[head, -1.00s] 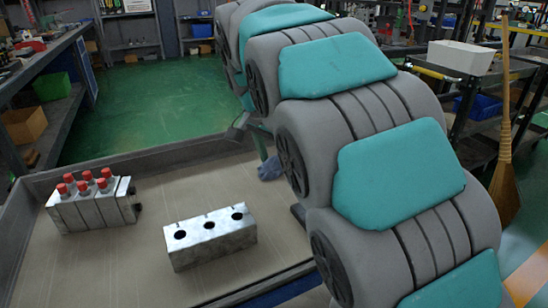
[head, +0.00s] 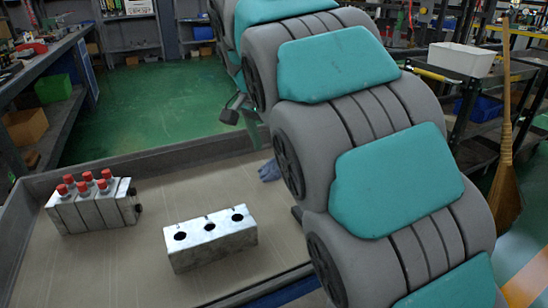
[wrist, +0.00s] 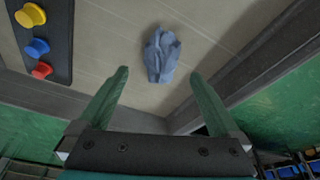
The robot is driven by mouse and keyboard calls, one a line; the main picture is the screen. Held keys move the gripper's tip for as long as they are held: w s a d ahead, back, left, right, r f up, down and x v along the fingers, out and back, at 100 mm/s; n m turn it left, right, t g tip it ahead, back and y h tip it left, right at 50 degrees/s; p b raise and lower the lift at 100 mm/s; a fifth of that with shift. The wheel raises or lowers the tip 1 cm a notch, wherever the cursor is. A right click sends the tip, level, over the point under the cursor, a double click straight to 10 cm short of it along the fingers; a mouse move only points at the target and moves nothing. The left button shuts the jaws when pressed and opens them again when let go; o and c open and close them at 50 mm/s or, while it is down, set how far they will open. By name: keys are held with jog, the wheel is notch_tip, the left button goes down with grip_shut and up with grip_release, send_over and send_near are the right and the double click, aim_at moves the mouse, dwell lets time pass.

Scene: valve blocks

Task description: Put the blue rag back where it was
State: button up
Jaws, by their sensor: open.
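The blue rag (wrist: 161,55) lies crumpled on the beige tray floor, near the tray's corner, in the wrist view. It also shows in the head view (head: 269,171), partly hidden behind my arm. My gripper (wrist: 159,75) is open, with green fingers apart and nothing between them. The rag shows beyond the fingertips, roughly midway between them, and seems apart from them. In the head view most of my gripper is hidden behind my arm.
The grey-walled tray (head: 150,158) also holds a metal block with red caps (head: 93,203) and a block with three holes (head: 210,238). A dark panel with yellow, blue and red knobs (wrist: 38,38) is in the wrist view. Tray floor between blocks and rag is clear.

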aim_at(267, 168)
jog(key=p+v, duration=0.1)
jog(key=v, duration=0.7)
dwell(1.5)
